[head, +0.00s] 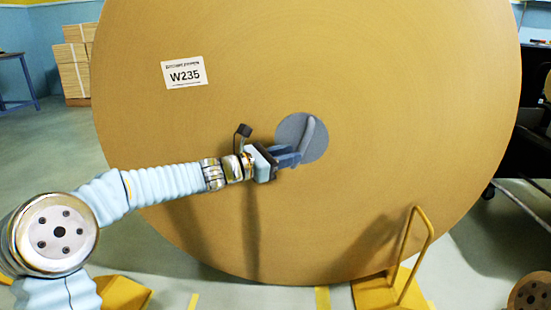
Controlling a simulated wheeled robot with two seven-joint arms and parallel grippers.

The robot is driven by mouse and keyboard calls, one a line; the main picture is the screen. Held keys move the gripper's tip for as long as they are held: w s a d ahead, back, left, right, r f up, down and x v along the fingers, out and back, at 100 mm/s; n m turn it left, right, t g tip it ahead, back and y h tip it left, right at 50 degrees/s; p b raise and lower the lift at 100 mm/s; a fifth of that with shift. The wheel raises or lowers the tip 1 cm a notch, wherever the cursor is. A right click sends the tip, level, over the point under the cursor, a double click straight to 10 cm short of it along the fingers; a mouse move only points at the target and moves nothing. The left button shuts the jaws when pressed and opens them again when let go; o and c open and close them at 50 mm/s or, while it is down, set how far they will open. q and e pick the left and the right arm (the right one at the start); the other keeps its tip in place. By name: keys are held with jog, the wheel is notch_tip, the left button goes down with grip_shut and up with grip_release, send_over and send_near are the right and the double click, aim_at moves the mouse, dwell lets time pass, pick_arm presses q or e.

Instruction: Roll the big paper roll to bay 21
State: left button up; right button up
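The big paper roll (400,110) stands on edge and fills most of the head view, its flat brown face towards me. A white label (184,72) reading W235 is on its upper left. A grey round core (290,126) is at its middle. My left gripper (299,145) is in front of the core, its fingers overlapping it; I cannot tell whether they reach inside. One finger points up and the other lies lower, and the gap between them is unclear. My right gripper is out of view. No sign for bay 21 shows.
A yellow chock with an upright handle (376,293) sits at the roll's lower right. Another yellow piece (122,293) lies at its lower left. Stacked boxes (76,68) stand at the back left. A dark wheeled thing (525,160) is at the right. Floor shows clear at far left.

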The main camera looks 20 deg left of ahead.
pick_arm(q)
jog(key=shift+v, duration=1.6)
jog(key=p+v, duration=0.1)
jog(key=v, duration=1.3)
jog(key=shift+p, duration=0.3)
jog(key=shift+d+f, duration=0.1)
jog(key=p, duration=0.9)
send_near(301, 145)
jog(key=shift+m+h, duration=0.3)
jog(key=shift+h, duration=0.1)
jog(key=x, duration=0.7)
jog(key=f+x, duration=0.1)
jog(key=x, duration=0.2)
jog(key=shift+w+a, duration=0.25)
jog(key=shift+w, duration=0.25)
jog(key=shift+w+d, duration=0.5)
jog(key=shift+w, duration=0.05)
